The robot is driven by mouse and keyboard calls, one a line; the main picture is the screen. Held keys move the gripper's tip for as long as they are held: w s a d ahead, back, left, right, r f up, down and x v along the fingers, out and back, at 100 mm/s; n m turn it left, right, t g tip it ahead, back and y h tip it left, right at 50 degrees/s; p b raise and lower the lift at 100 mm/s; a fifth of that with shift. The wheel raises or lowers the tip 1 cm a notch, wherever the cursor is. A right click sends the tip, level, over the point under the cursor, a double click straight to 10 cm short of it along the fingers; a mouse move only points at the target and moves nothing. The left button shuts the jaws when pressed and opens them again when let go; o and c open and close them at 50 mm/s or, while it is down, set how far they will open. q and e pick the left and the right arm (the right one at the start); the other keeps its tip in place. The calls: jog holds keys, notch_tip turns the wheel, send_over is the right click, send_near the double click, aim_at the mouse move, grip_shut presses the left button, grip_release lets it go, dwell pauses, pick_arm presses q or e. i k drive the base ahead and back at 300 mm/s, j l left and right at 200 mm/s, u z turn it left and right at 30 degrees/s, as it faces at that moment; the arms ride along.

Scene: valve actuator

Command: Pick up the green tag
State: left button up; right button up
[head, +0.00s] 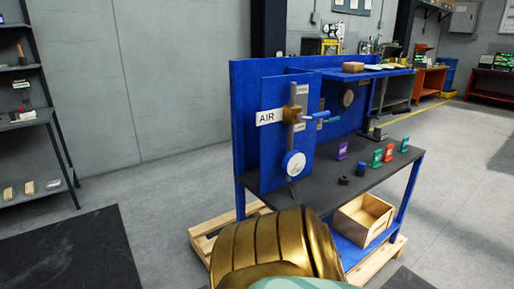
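Several small upright tags stand on the dark top of the blue workbench (330,185). A green tag (377,158) stands near the front right of the bench top. Another green, teal-looking tag (404,145) stands farther right, near the bench's right end. A red tag (388,153) stands between these two. A purple tag (342,149) stands farther left, near the back panel. I cannot tell from this view which green one the task means. Neither of my grippers is in view; only a gold and pale green part of my own body shows at the bottom.
A blue cap-like piece (361,168) and a black ring (343,180) lie near the tags. A gauge (294,164) and a valve with an AIR sign (269,117) are on the left panel. A wooden crate (363,218) sits below. The floor right of the bench is clear.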

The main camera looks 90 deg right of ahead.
aim_at(376, 164)
jog(key=z, duration=3.7)
jog(key=i+l+z, duration=0.35)
jog(key=i, duration=0.3)
jog(key=i+l+z, duration=0.3)
jog(key=i, duration=0.45)
jog(key=i+l+z, duration=0.1)
jog(key=i+z, duration=0.25)
jog(key=i, duration=0.35)
jog(key=i+u, duration=0.2)
jog(key=i, duration=0.4)
jog(key=i+l+u, duration=0.15)
jog(key=i, duration=0.4)
jog(key=i+u, duration=0.2)
jog(key=u, duration=0.2)
jog(key=i+u, duration=0.15)
jog(key=u, duration=0.3)
jog(key=i+l+u, duration=0.15)
jog(key=u, duration=0.25)
